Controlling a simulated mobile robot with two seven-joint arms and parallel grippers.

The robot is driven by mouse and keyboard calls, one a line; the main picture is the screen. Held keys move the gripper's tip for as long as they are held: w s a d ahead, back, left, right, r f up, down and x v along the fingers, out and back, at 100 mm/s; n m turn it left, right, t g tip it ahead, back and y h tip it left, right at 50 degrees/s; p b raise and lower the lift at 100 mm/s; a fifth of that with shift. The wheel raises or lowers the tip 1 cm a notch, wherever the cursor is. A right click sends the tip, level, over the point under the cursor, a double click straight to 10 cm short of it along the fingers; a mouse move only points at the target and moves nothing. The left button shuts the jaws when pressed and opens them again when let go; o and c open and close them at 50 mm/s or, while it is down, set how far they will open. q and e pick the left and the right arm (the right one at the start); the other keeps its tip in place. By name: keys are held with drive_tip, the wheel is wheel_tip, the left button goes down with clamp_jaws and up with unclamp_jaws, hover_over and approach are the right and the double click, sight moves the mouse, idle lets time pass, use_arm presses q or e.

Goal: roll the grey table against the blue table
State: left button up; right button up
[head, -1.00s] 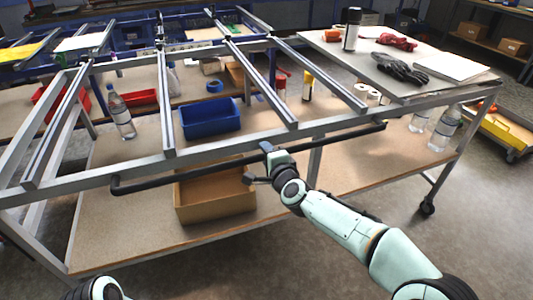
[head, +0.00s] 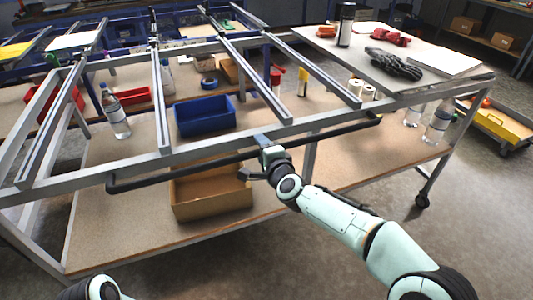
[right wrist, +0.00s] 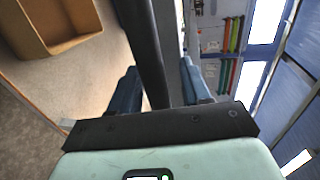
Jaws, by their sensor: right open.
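The grey table (head: 85,177) is a metal-framed cart with a wooden lower shelf, casters and a black push handle (head: 150,181) along its near side. My right gripper (head: 262,147) is at the handle's middle. In the right wrist view, the black bar (right wrist: 145,45) passes between the two spread fingers of the right gripper (right wrist: 160,88), which is open around it. The blue table (head: 92,65) stands behind the grey table; I cannot tell whether they touch. Only a bit of my left arm shows at the bottom left; its gripper is out of view.
The grey table carries a blue bin (head: 205,116), a cardboard box (head: 212,193), bottles (head: 114,112) and black gloves (head: 393,64) on its right-hand top. The floor in front is clear.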

use_arm(q)
drive_tip(key=shift+s+a+f+b, duration=0.25)
drive_tip(key=shift+f+b, duration=0.1)
drive_tip(key=shift+f, duration=0.2)
drive_tip(key=shift+s+a+f+b, duration=0.2)
drive_tip(key=shift+f+b, duration=0.1)
drive_tip(key=shift+f, duration=0.25)
use_arm(e)
drive_tip(key=v, duration=1.3)
drive_tip(key=shift+s, duration=0.15)
drive_tip(key=shift+r, duration=0.1)
